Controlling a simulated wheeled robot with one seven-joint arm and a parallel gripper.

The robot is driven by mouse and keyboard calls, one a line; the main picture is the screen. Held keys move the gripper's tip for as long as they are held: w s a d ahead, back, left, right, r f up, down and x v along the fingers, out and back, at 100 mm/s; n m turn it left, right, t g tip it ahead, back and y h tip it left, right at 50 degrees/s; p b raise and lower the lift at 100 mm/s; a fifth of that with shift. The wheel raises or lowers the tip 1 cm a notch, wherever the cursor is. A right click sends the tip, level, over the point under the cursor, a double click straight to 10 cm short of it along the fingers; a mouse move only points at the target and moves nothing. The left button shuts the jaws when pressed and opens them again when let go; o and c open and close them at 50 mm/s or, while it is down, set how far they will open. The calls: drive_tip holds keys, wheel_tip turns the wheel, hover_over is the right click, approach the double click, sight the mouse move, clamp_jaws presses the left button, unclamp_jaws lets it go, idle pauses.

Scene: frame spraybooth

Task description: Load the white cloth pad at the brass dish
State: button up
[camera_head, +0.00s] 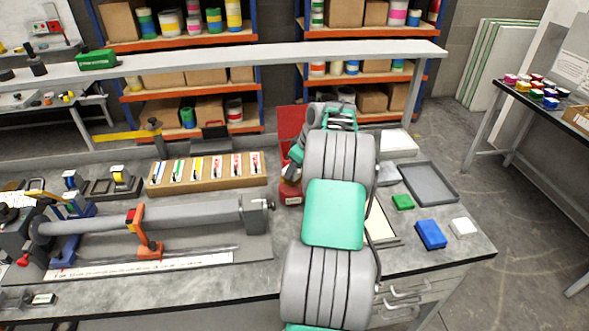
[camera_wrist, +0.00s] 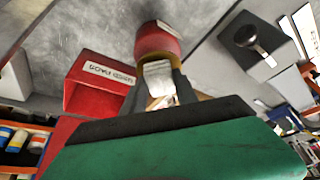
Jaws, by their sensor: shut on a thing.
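In the wrist view my gripper (camera_wrist: 160,86) is shut on a small white cloth pad (camera_wrist: 158,76), which shows between the dark fingers. The can also shows in the head view (camera_head: 290,192), standing on the bench left of my arm. In the head view my arm hides the fingers and the pad.
A red bin labelled for used pads (camera_wrist: 95,85) stands close beside the can. A wooden rack of brushes (camera_head: 205,172) lies to the left. Right of my arm are a grey tray (camera_head: 432,184), a green block (camera_head: 402,202), a blue block (camera_head: 431,235) and a white block (camera_head: 462,227).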

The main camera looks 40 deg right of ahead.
drive_tip(key=shift+f+b, duration=0.65)
drive_tip(key=shift+f, duration=0.2)
idle(0.5)
idle(0.5)
drive_tip(key=shift+r+p, duration=2)
drive_tip(key=shift+r, duration=1.55)
drive_tip(key=w+a+r+b, duration=0.1)
drive_tip(key=w+a+r, duration=0.15)
drive_tip(key=a, duration=0.85)
drive_tip(key=w+a+r+b, duration=0.1)
drive_tip(key=w+a+r, duration=0.15)
drive_tip(key=a, duration=0.75)
drive_tip(key=s+a+m+b, duration=0.1)
drive_tip(key=s+a, duration=0.3)
drive_tip(key=a, duration=0.5)
drive_tip(key=s+a+m+b, duration=0.1)
drive_tip(key=s+a, duration=0.4)
drive_tip(key=a, duration=0.5)
drive_tip(key=shift+s+r+h, duration=0.15)
drive_tip(key=shift+r+h, duration=0.25)
drive_tip(key=shift+r, duration=0.05)
